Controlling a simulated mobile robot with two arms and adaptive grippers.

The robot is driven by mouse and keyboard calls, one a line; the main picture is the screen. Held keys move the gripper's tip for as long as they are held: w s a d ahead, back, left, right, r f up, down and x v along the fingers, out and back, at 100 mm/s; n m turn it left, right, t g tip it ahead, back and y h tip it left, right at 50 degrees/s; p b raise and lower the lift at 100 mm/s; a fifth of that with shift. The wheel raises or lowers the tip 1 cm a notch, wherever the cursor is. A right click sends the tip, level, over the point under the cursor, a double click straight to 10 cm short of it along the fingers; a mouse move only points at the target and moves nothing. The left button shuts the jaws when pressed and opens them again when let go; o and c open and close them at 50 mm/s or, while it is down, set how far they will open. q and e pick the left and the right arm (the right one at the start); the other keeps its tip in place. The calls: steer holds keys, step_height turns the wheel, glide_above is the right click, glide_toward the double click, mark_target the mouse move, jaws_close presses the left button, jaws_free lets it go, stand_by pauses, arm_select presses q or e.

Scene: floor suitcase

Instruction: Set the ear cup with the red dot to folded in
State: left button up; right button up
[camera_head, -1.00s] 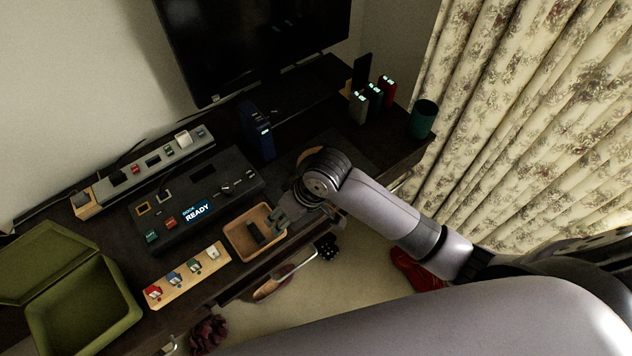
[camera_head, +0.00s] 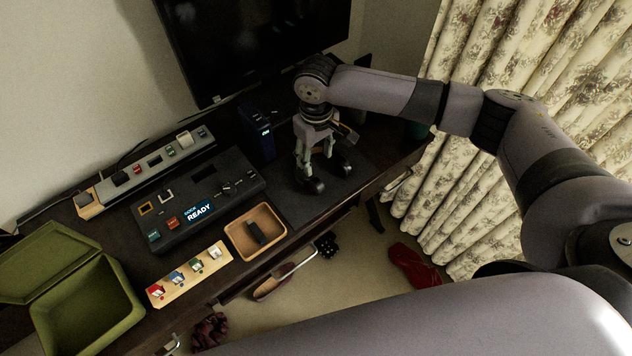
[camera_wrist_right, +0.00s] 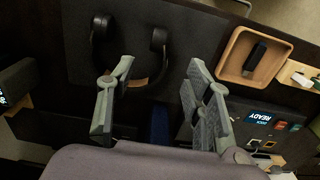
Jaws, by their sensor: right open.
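Dark headphones lie on a black mat (camera_head: 300,207) on the desk, partly hidden by my right gripper. One ear cup (camera_head: 314,186) is nearer the front left and the other ear cup (camera_head: 346,166) is to its right. The right wrist view shows the two dark cups too, one at left (camera_wrist_right: 100,27) and one at right (camera_wrist_right: 159,40). I cannot make out a red dot on either cup. My right gripper (camera_head: 316,162) is open and empty, pointing down over the headphones; its fingers also show in the wrist view (camera_wrist_right: 160,68). My left gripper is not in view.
A wooden tray (camera_head: 233,231) holding a dark stick stands left of the mat. A black dock reading READY (camera_head: 230,196), a blue box (camera_head: 257,132) and a monitor (camera_head: 250,45) are behind. An open green case (camera_head: 130,300) is at far left. The mat's front is clear.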

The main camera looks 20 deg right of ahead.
mark_target(316, 182)
step_height(316, 182, down, 13)
steer(key=shift+f+p, duration=0.1)
steer(key=shift+p, duration=0.35)
steer(key=shift+c, duration=0.3)
jaws_close()
